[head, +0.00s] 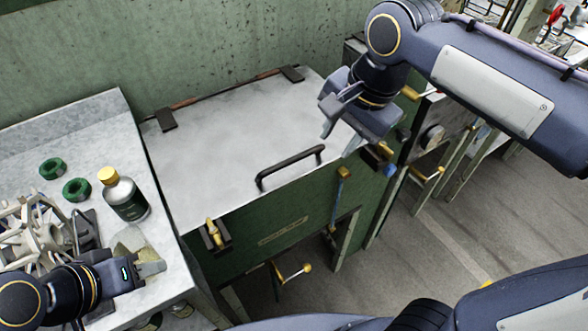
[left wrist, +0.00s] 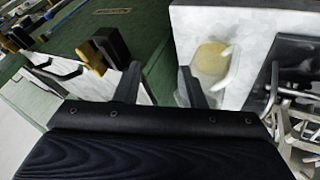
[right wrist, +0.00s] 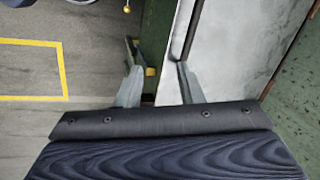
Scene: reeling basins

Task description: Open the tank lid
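The tank lid (head: 225,135) is a flat grey metal plate lying shut on the green tank (head: 270,235). Its black bar handle (head: 290,165) runs along the front edge, and two dark hinges sit at the back. My right gripper (head: 342,138) is open and empty by the lid's right front corner, right of the handle. In the right wrist view the open fingers (right wrist: 158,85) point along the lid edge, and the dark handle (right wrist: 185,30) shows beyond them. My left gripper (head: 152,262) is over the left counter; its fingers (left wrist: 160,88) are apart and hold nothing.
The left counter (head: 85,135) holds a dark bottle (head: 125,195) with a yellow cap, green rings (head: 76,190), a pale reel (head: 30,230) and a yellowish lump (head: 130,240). Brass valves (head: 214,235) stick out of the tank front. Open floor (head: 400,255) lies at the right.

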